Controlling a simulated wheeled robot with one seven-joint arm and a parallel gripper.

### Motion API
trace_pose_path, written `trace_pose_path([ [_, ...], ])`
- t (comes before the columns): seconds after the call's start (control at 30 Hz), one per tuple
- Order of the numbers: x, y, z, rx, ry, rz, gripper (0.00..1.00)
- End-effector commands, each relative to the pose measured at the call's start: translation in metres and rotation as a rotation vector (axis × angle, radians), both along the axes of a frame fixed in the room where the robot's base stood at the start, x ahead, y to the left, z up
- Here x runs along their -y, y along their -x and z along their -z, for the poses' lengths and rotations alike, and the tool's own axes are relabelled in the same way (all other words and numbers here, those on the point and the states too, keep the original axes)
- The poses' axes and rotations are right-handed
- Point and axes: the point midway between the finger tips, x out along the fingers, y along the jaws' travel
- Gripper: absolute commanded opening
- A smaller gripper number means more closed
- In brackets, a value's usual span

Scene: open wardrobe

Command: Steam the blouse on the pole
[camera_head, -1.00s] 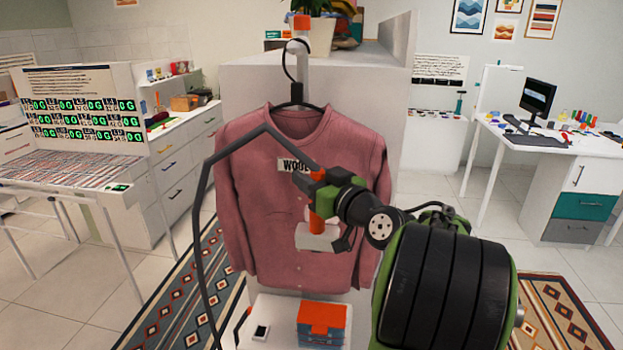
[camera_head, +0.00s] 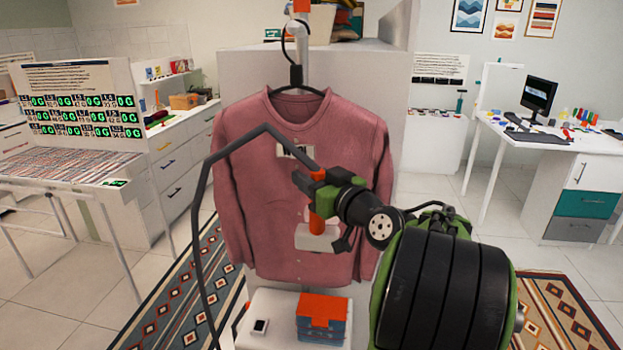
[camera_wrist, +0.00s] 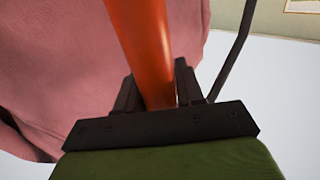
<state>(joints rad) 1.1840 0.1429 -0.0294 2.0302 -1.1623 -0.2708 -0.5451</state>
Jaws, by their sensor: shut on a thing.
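The pink blouse (camera_head: 265,200) hangs on a black hanger (camera_head: 297,90) from the pole (camera_head: 302,62). My gripper (camera_head: 318,195) is shut on the orange handle (camera_head: 317,222) of the steamer, in front of the blouse's middle. The steamer's white head (camera_head: 316,238) is before the lower front; I cannot tell whether it touches the cloth. A dark hose (camera_head: 203,200) bends from the handle to the left and down. In the wrist view, the orange handle (camera_wrist: 143,45) stands between the fingers, beside the blouse (camera_wrist: 60,70).
A white cabinet (camera_head: 345,70) stands behind. Desks flank both sides, with rugs on the floor.

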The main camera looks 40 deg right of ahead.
Motion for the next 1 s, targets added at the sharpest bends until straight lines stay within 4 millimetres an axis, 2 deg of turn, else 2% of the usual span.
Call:
trace_pose_path([
  [0.47,0.0,0.0,0.018,0.002,0.001,0.0,0.0],
  [1.0,-0.013,-0.017,0.017,0.001,0.0,0.0,0.0],
])
